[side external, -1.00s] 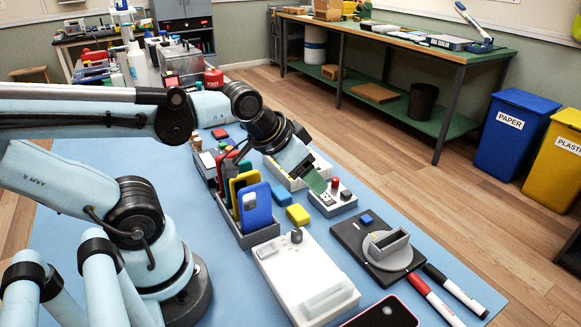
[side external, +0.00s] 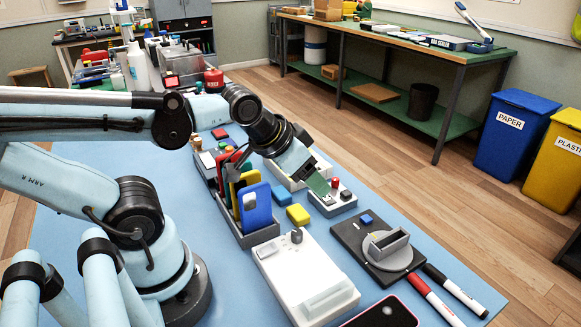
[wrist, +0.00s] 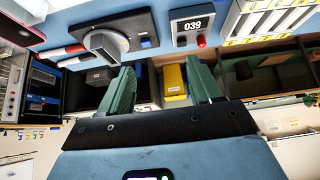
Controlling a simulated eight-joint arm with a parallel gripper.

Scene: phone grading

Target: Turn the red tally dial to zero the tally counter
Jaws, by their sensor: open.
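The tally counter (side external: 343,203) is a small light-grey box on the blue mat. It also shows in the wrist view (wrist: 179,27), its display reading 039. Its red dial (side external: 335,182) stands up from the top and also shows in the wrist view (wrist: 201,41). My gripper (side external: 321,188) is tilted down over the near left side of the counter, and its green finger hides part of the box. In the wrist view my gripper (wrist: 158,88) has its two green fingers wide apart with nothing between them. The dial appears beyond the fingertips, outside the gap.
A dark plate with a grey turntable fixture (side external: 391,250) lies to the right of the counter. A white device (side external: 305,280) and a rack with a blue phone (side external: 254,207) are nearer. A yellow block (side external: 298,215) lies close by. Red and black markers (side external: 435,300) lie at the right edge.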

